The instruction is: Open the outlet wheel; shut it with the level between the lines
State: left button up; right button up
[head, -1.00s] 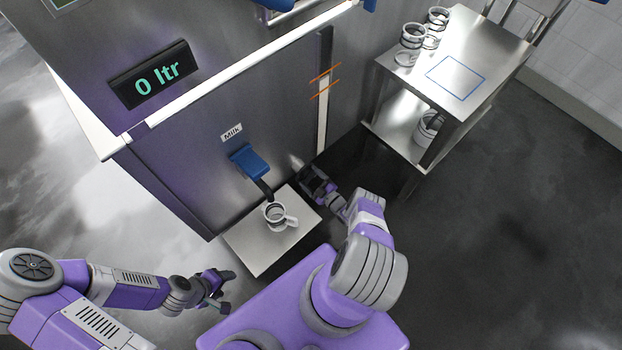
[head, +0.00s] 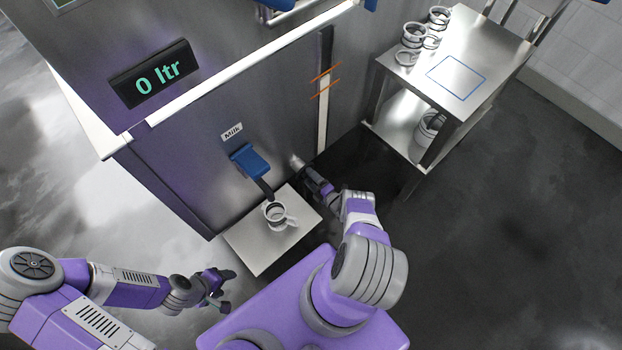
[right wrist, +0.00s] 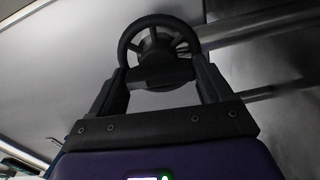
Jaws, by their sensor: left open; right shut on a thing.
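The dark outlet wheel (right wrist: 155,45) is in the right wrist view, on a metal pipe by the vat wall. My right gripper (right wrist: 160,78) is shut on it, one finger at each side of its rim. In the head view my right gripper (head: 308,172) is low at the vat wall, and the wheel is hidden there. The level gauge (head: 322,125) is a vertical strip with a white lower part, a dark upper part and two orange lines (head: 325,80). My left gripper (head: 218,284) is open and empty.
A cup (head: 275,215) stands on a small metal shelf (head: 255,255) under the blue milk tap (head: 248,162). The display (head: 157,73) reads 0 ltr.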

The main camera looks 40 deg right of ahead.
jog(key=shift+n, duration=0.5)
jog(key=shift+f, duration=0.1)
jog(key=o, duration=1)
jog(key=shift+c, duration=0.2)
jog(key=s+p, duration=0.1)
jog(key=s, duration=0.6)
jog(key=shift+s+d+p, duration=0.35)
